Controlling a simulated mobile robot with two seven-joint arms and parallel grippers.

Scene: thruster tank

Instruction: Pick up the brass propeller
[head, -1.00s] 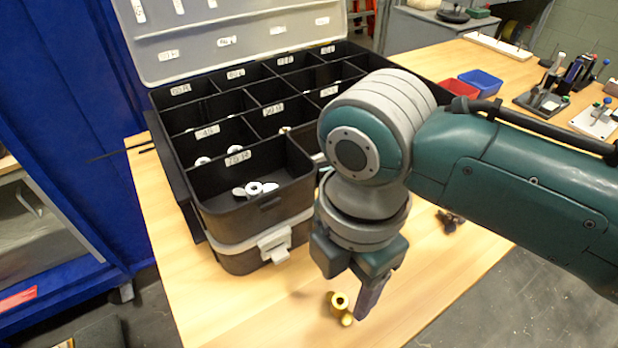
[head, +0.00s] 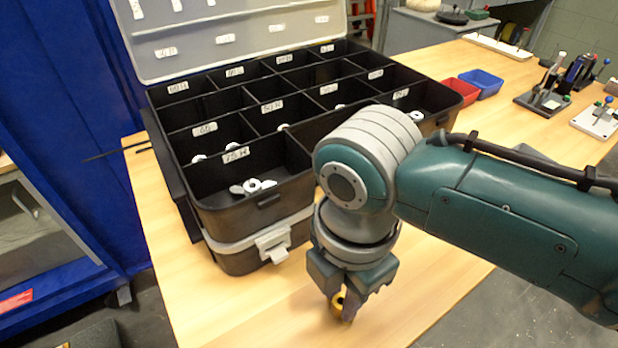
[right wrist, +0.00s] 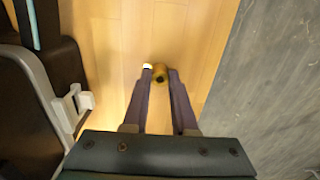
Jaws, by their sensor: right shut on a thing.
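The brass propeller (head: 338,301) is a small yellow piece with a dark bore, low in the head view at the front of the wooden table. My right gripper (head: 346,305) is pointed down at it and shut on it. In the right wrist view the propeller (right wrist: 160,73) sits between the fingertips of the gripper (right wrist: 160,76), with a whitish tip at its left. The fingers hide part of it. I cannot tell whether it still touches the table. My left gripper is not in view.
A black compartment box (head: 250,207) with an open clear lid (head: 230,40) stands left of my right arm, holding white propellers (head: 252,186). Red (head: 462,90) and blue (head: 482,82) bins and tool stands (head: 545,98) are farther back. The table's front edge is close by.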

